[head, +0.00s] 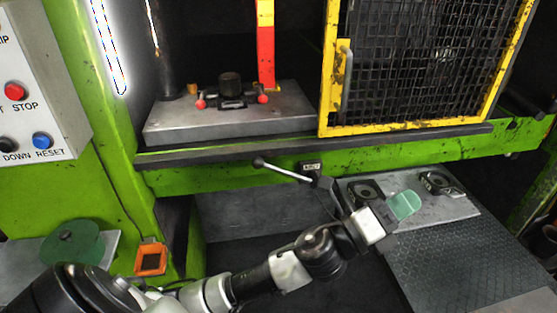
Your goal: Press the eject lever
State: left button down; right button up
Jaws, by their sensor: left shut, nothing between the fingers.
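The eject lever (285,171) is a thin metal rod with a dark ball knob at its left end. My left gripper (404,205), with green fingertips, is to the right of the lever and lower in the picture. It is shut and empty, apart from the lever. My left arm reaches across from the lower left. My right gripper is not in view.
A yellow mesh guard (328,90) stands at the upper right, beside the press bed (230,122). A control panel (45,110) with red and blue buttons is at the left. Dark round fittings sit on a grey plate (455,208) beside my gripper. An orange frame (150,259) is lower left.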

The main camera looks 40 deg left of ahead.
pick_arm(q)
jog(key=s+d+m+g+h, duration=0.1)
jog(key=d+m+g+h, duration=0.2)
jog(key=m+g, duration=0.6)
jog(key=s+d+m+g+h, duration=0.1)
jog(key=d+m+g+h, duration=0.3)
jog(key=m, duration=0.8)
jog(key=w+a+f+m+g+y, duration=0.2)
jog(key=w+a+f+m+y, duration=0.15)
jog(key=a+m+y, duration=0.3)
jog(key=w+a+f+m+g+y, duration=0.25)
jog(key=w+a+m+y, duration=0.2)
jog(key=y, duration=0.35)
jog(key=a+r+y, duration=0.4)
jog(key=a+y, duration=0.1)
jog(key=a, duration=0.6)
jog(key=w+a+r+m+y, duration=0.1)
jog(key=a+r+y, duration=0.3)
jog(key=a, duration=0.7)
jog(key=shift+a+r+y, duration=0.2)
jog(key=shift+a+y, duration=0.1)
jog(key=shift+y, duration=0.45)
jog(key=shift+w+f, duration=0.1)
